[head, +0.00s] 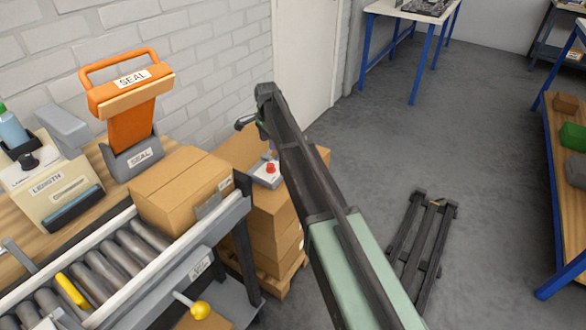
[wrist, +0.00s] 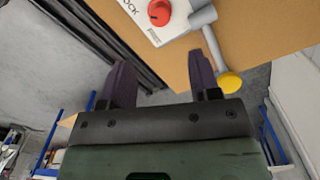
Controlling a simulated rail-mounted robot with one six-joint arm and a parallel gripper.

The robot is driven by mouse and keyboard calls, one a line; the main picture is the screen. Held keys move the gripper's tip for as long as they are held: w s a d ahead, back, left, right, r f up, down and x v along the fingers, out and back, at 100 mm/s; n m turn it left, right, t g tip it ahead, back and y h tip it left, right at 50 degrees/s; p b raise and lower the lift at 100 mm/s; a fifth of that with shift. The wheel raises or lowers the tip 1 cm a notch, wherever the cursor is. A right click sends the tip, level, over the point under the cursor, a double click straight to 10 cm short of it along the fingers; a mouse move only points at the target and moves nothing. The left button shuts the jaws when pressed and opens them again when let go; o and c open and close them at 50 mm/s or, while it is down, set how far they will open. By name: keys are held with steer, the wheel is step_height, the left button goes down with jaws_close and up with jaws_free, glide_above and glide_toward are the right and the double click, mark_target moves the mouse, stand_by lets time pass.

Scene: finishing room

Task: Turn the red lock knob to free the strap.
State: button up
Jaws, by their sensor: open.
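The red lock knob (head: 270,168) sits on a white plate (head: 262,180) on top of the stacked cardboard boxes, close beside my arm. In the wrist view the red knob (wrist: 159,13) is near the top edge, on the white plate (wrist: 150,30) with lettering ending in "OCK". My gripper (wrist: 163,78) is open, its two dark purple fingers apart with nothing between them. The knob lies beyond the fingertips, apart from them. In the head view my gripper is small and partly hidden by my arm. I cannot make out the strap clearly.
A grey lever with a yellow end (wrist: 229,82) lies beside the plate, close to the right finger. A roller conveyor (head: 115,255) carrying a cardboard box (head: 180,195) stands left of the stack. An orange SEAL device (head: 130,105) stands behind it. Floor to the right is mostly clear.

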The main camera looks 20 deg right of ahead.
mark_target(270, 164)
steer(key=f+b, duration=1.1)
steer(key=shift+a, duration=0.2)
steer(key=shift+r, duration=0.2)
steer(key=c, duration=0.9)
